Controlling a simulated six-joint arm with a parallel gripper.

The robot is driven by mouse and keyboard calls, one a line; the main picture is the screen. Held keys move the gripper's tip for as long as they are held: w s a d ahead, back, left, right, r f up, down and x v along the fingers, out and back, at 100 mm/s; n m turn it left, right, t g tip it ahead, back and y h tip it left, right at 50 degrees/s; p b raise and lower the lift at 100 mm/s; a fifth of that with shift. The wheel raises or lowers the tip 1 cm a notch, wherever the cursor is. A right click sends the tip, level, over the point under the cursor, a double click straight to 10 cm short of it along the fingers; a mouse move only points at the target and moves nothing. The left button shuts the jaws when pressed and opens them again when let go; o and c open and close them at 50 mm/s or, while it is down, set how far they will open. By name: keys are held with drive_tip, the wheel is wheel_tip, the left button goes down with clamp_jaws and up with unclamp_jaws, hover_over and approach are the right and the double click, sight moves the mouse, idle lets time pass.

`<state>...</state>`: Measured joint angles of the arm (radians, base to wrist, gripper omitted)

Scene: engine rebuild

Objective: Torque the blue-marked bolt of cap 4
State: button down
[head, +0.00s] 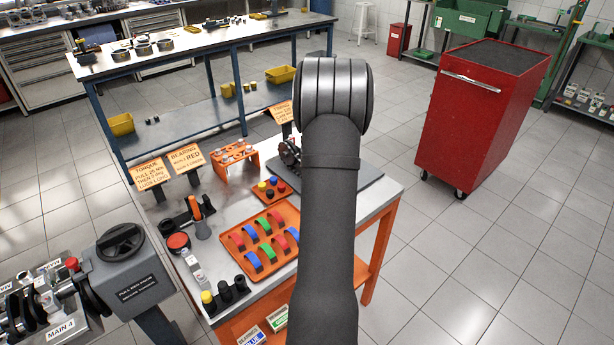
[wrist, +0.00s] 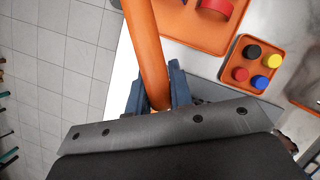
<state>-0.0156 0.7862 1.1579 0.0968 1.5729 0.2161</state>
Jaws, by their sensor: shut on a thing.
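My gripper (wrist: 158,92) is shut on a long orange handle (wrist: 147,45) in the wrist view. The handle runs up out of the top of that view, so its far end is hidden. In the head view my arm hides the gripper and the handle. The engine block (head: 40,312) is at the lower left of the head view, partly cut off. A label near the bottom reads like "MAIN 4", but it is small. I cannot make out a blue-marked bolt on it.
A grey box with a black knob (head: 120,240) stands beside the block. The workbench holds an orange tray of coloured bearing shells (head: 258,263), a small tray of coloured caps (wrist: 262,87), an orange-handled tool (head: 200,222) and signs. A red cabinet (head: 470,130) stands right, with open floor around it.

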drive_tip(key=s+a+r+n+h, duration=0.1)
drive_tip(key=s+a+n, duration=0.25)
drive_tip(key=a, duration=0.65)
drive_tip(key=s+a+r+n+h, duration=0.1)
drive_tip(key=s+a+n, duration=0.25)
drive_tip(key=a, duration=0.65)
drive_tip(key=s+a+r+n+h, duration=0.15)
drive_tip(key=s+a, duration=0.35)
drive_tip(key=a, duration=0.6)
drive_tip(key=s+a+n+t+h, duration=0.1)
drive_tip(key=s+a+n, duration=0.2)
drive_tip(key=s+a, duration=0.45)
drive_tip(key=s+a+n+t, duration=0.1)
drive_tip(key=s+a+n, duration=0.3)
drive_tip(key=s, duration=0.7)
drive_tip(key=s+a+n+t+h, duration=0.1)
drive_tip(key=s+a+n, duration=0.1)
drive_tip(key=s+a, duration=0.6)
drive_tip(key=shift+a+x, duration=0.15)
drive_tip(key=shift+x, duration=1.1)
drive_tip(key=shift+a+x, duration=0.2)
drive_tip(key=shift+x, duration=1)
drive_tip(key=shift+f, duration=1.3)
drive_tip(key=shift+s+a+m, duration=0.2)
drive_tip(key=shift+s+m, duration=0.25)
drive_tip(key=shift+s, duration=0.35)
drive_tip(key=shift+s, duration=0.15)
